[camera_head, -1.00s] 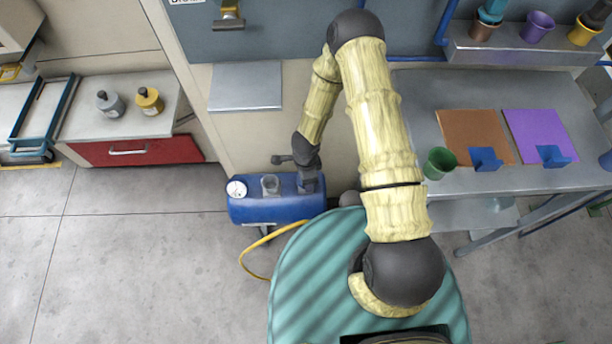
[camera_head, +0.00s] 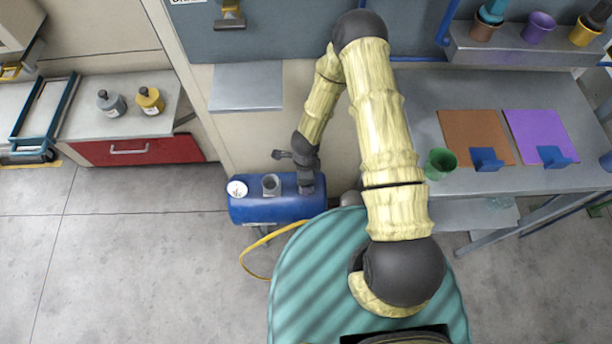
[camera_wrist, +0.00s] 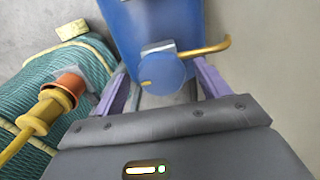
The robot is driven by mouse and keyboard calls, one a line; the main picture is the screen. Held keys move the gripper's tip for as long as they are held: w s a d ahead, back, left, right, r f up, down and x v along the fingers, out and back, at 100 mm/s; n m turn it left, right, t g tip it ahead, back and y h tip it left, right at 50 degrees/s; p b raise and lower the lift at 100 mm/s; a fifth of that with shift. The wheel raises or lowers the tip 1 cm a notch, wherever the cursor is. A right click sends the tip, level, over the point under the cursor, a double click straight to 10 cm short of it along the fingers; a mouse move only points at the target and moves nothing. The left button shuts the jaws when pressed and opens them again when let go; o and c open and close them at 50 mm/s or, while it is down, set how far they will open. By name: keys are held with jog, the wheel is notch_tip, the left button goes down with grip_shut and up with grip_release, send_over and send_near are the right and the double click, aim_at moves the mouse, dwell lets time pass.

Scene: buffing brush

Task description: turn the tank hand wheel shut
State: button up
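The blue tank (camera_head: 270,208) lies on its side near the floor in the head view, with a round white gauge (camera_head: 237,188) at its left end. My gripper (camera_head: 307,186) is over the tank's right end and hides the hand wheel there. In the wrist view, the hand wheel (camera_wrist: 168,76) is a blue disc with a small yellow mark, in front of the tank body (camera_wrist: 150,22). My gripper's purple fingers (camera_wrist: 161,80) stand apart on either side of the wheel, with visible gaps between them and its rim. The gripper is open.
A brass pipe (camera_wrist: 210,49) sticks out right of the wheel, close to the right finger. A grey cylinder (camera_head: 271,184) stands on the tank. A yellow hose (camera_head: 262,241) curves from below it. A workbench (camera_head: 440,190) is at right and a red drawer (camera_head: 135,151) at left.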

jog(key=shift+d+r, duration=0.1)
jog(key=shift+d, duration=0.05)
jog(key=shift+w+r, duration=0.1)
jog(key=shift+r, duration=0.2)
notch_tip(320, 180, up, 11)
jog(key=p, duration=0.3)
jog(key=shift+p, duration=0.35)
dwell(0.3)
